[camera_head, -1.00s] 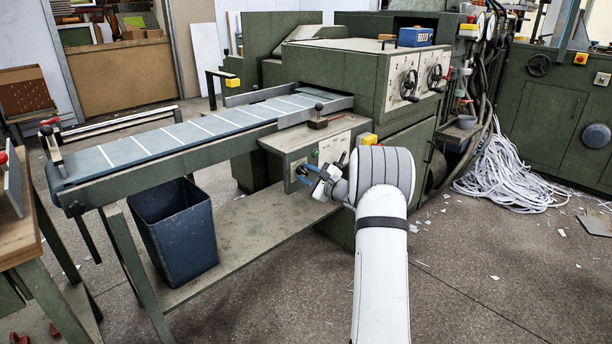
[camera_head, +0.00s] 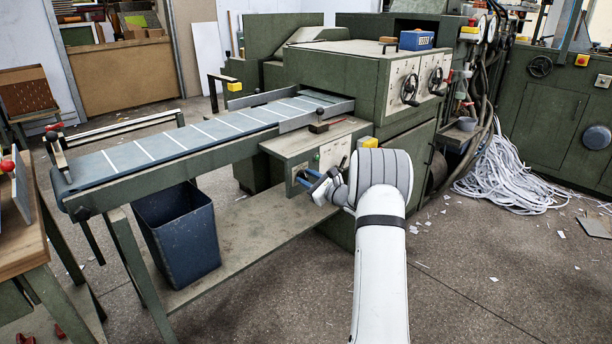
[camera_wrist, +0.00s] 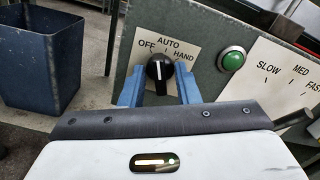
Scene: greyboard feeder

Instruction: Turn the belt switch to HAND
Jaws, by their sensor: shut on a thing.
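The belt switch is a black knob (camera_wrist: 159,70) on a pale plate (camera_wrist: 181,38) marked OFF, AUTO and HAND, in the wrist view. Its white pointer line stands nearly upright, towards AUTO; HAND is to the right of it. My gripper (camera_wrist: 159,84) has its blue fingers on either side of the knob and is shut on it.
A green button (camera_wrist: 231,60) and a SLOW/MED/FAST plate (camera_wrist: 275,80) are right of the switch. A blue bin (camera_head: 178,234) stands under the conveyor belt (camera_head: 150,150). White paper strips (camera_head: 505,170) lie at the right. The floor right of my arm is mostly clear.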

